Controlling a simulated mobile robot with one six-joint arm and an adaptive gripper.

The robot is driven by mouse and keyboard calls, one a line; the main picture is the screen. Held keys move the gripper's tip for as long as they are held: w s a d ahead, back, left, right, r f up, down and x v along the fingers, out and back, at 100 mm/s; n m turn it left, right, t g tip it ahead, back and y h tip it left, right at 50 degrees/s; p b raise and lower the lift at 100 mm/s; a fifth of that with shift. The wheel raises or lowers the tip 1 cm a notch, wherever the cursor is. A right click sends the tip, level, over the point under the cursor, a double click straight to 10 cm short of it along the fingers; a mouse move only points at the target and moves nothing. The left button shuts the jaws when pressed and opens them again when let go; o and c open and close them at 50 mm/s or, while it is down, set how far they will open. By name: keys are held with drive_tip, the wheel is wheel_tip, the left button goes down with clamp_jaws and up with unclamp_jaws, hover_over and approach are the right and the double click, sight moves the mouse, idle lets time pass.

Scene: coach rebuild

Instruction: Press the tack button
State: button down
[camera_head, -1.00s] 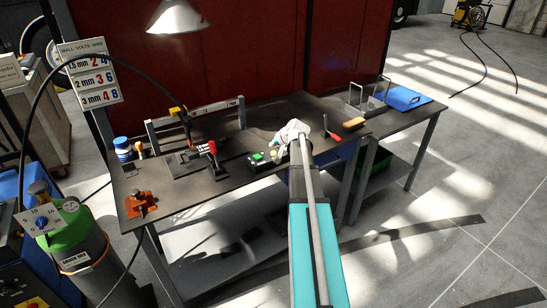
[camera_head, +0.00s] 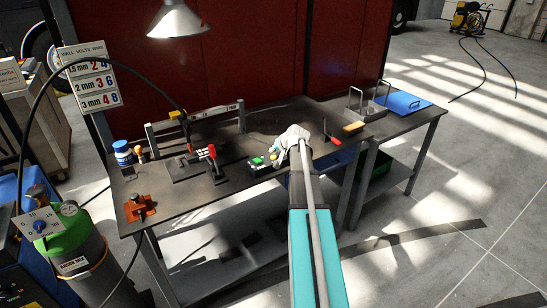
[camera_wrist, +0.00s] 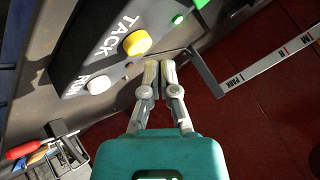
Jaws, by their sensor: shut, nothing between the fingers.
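The control box (camera_head: 259,170) stands on the dark workbench, with a green light or button showing. In the wrist view, its yellow button (camera_wrist: 137,42) sits beside the white word TACK, and a white button (camera_wrist: 98,84) sits beside the word RUN. My gripper (camera_wrist: 159,66) is shut and empty, its fingertips close to the yellow button, a little below and right of it in the picture. I cannot tell whether they touch the panel, but they do not cover the button. In the head view my gripper (camera_head: 276,150) is at the box's right end, partly hiding it.
A red-handled clamp (camera_head: 212,160) and an orange block (camera_head: 139,207) are left of the box. A marked rail (camera_head: 200,117) stands behind. A red-handled tool (camera_head: 332,136), a yellow-topped brush (camera_head: 353,128) and a blue tray (camera_head: 403,102) lie to the right.

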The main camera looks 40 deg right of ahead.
sight(274, 157)
drive_tip(key=shift+f+b, duration=0.9)
idle(1.7)
drive_tip(key=shift+r, duration=0.15)
drive_tip(key=shift+r+p, duration=0.8)
drive_tip(key=shift+p, duration=0.15)
drive_tip(key=shift+r, duration=0.1)
drive_tip(key=shift+r+p, duration=2.4)
drive_tip(key=shift+p, duration=0.1)
